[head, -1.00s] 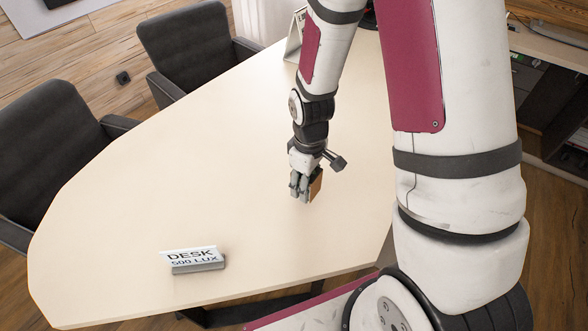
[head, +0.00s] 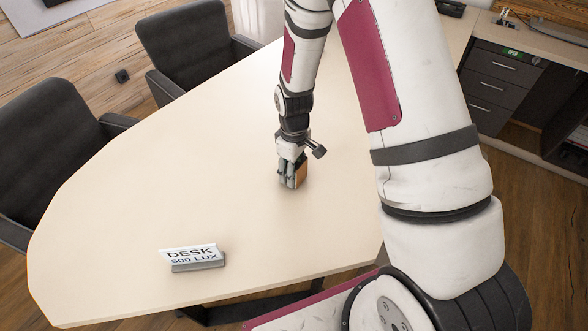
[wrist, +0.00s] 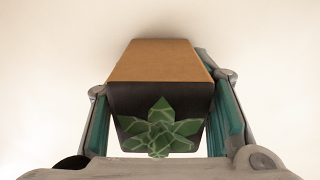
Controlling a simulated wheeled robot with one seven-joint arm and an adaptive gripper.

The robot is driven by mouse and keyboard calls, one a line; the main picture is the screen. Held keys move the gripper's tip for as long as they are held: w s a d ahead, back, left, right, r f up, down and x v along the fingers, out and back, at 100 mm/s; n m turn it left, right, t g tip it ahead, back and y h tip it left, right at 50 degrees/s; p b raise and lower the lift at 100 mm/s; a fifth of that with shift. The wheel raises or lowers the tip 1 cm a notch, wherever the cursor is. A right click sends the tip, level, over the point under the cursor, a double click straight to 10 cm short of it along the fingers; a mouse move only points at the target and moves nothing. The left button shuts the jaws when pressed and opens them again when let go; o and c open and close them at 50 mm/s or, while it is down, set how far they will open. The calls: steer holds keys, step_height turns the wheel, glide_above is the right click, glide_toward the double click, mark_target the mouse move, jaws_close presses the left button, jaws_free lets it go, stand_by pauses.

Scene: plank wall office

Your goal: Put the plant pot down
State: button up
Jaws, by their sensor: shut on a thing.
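The plant pot (wrist: 158,62) has a tan-brown side, a dark top and a green succulent (wrist: 160,128) in it. It sits between the two fingers of my gripper (wrist: 165,105) in the wrist view, and the fingers are shut on it. In the head view my gripper (head: 290,178) points down at the middle of the pale desk (head: 130,200). Only the brown edge of the pot (head: 301,170) shows there, as the fingers hide the rest. The pot is at or very close to the desk top; I cannot tell whether it touches.
A "DESK 500 LUX" sign (head: 192,257) stands near the front of the desk. Dark chairs (head: 55,150) line the left side. A drawer cabinet (head: 495,85) stands at the right. The desk around the pot is clear.

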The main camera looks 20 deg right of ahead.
steer(key=shift+f, duration=0.15)
steer(key=o, duration=1.4)
step_height(320, 180, up, 12)
steer(key=shift+r, duration=0.1)
steer(key=s+r+m+t, duration=0.1)
steer(key=s+r+m, duration=0.1)
steer(key=s+r, duration=0.45)
steer(key=s+r+m+t, duration=0.1)
steer(key=s+r, duration=0.2)
steer(key=r, duration=0.7)
steer(key=s+r+m, duration=0.1)
steer(key=s+r, duration=0.1)
steer(key=s, duration=0.3)
steer(key=s+r+m+t, duration=0.1)
steer(key=s, duration=0.4)
steer(key=s+r+m, duration=0.2)
steer(key=s, duration=0.3)
steer(key=shift+s+d+r+t, duration=0.15)
steer(key=shift+s+r+t, duration=0.2)
steer(key=shift+s+t, duration=0.05)
